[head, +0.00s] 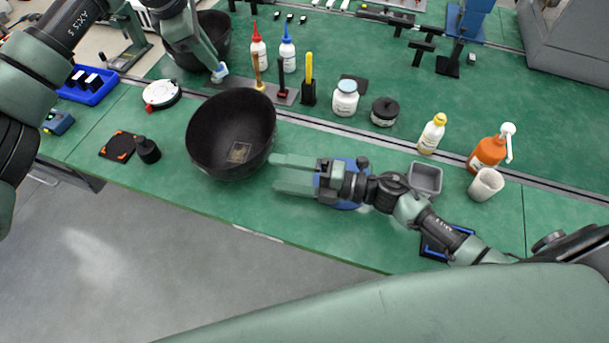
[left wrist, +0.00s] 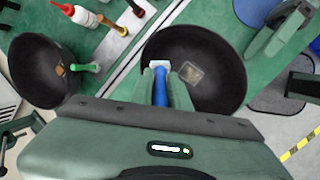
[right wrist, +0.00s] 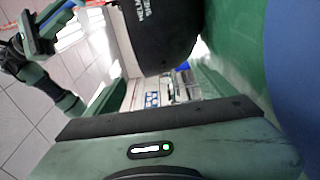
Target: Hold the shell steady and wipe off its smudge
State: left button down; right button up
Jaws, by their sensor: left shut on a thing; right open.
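The shell (head: 215,150) is a large black bowl at the front left of the green bench. A pale squarish smudge (head: 240,152) is on its inside; it also shows in the left wrist view (left wrist: 188,72). My left gripper (head: 213,62) is shut on a blue-handled tool with a white head (left wrist: 159,68), behind the shell in the head view. My right gripper (head: 280,175) is open and empty, just right of the shell. In the right wrist view the shell's dark outer wall (right wrist: 158,35) lies ahead of the fingers; contact cannot be told.
A second black bowl (head: 216,28) stands behind my left arm. Red-capped (head: 258,48) and blue-capped (head: 287,50) bottles, a tool stand (head: 285,97) and a white jar (head: 345,100) stand behind the shell. A black puck (head: 147,150) sits to its left.

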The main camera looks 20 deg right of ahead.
aim_at(249, 168)
jog(key=x, duration=0.6)
grip_shut()
dwell(1.2)
